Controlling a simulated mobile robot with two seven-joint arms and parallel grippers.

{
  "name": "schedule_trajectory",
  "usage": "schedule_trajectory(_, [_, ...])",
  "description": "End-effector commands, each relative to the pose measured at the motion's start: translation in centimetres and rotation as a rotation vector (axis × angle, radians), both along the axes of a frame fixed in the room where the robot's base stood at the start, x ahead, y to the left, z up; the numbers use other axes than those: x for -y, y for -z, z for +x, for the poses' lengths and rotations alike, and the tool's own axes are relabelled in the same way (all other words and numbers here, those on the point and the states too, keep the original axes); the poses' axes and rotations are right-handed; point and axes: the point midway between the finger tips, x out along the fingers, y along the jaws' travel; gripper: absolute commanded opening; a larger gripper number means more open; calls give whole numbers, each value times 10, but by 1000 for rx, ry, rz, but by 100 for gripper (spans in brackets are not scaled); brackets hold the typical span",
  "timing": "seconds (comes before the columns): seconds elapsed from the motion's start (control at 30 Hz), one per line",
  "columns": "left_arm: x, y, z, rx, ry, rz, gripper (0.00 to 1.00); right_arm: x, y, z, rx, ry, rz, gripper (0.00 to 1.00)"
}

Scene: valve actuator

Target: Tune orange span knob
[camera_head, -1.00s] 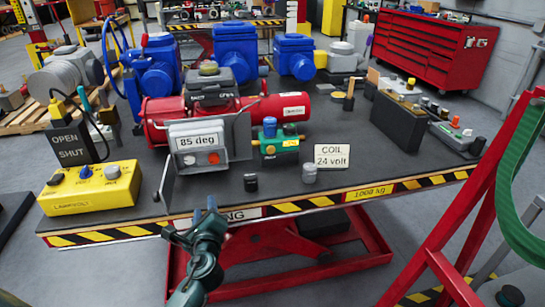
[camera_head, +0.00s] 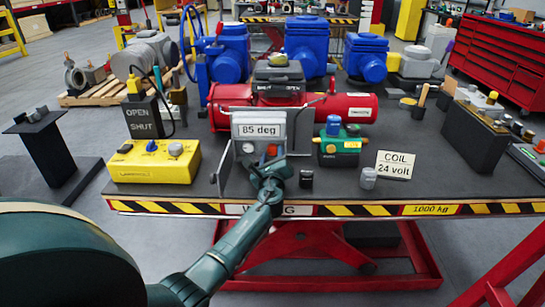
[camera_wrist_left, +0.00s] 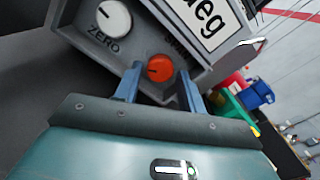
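The orange span knob (camera_wrist_left: 160,68) is on the front of the grey positioner box (camera_head: 258,126), which has an "85 deg" display. A white knob marked ZERO (camera_wrist_left: 114,17) sits beside it. My left gripper (camera_wrist_left: 158,85) is open, its two blue-grey fingers on either side of the orange knob. I cannot tell whether they touch it. In the head view the left gripper (camera_head: 269,172) is at the lower front of the box, with the orange knob (camera_head: 272,150) just above it. My right gripper is not in view.
The box's open door (camera_head: 225,170) stands at its left. A yellow calibrator (camera_head: 150,162), a green and blue valve unit (camera_head: 338,145), small dark and grey parts, and a "COIL 24 volt" sign (camera_head: 394,165) are nearby on the table. A red actuator (camera_head: 345,108) lies behind.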

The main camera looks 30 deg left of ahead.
Motion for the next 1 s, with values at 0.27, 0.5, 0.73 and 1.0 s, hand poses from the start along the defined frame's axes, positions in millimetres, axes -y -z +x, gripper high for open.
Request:
schedule_trajectory(0.27, [-5, 0, 7, 0, -1, 0, 40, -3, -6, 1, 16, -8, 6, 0])
schedule_trajectory(0.5, [-5, 0, 7, 0, -1, 0, 33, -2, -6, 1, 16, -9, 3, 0])
schedule_trajectory(0.73, [-5, 0, 7, 0, -1, 0, 14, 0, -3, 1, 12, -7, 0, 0])
schedule_trajectory(1.0, [-4, 0, 7, -7, 0, 11, 8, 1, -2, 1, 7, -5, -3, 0])
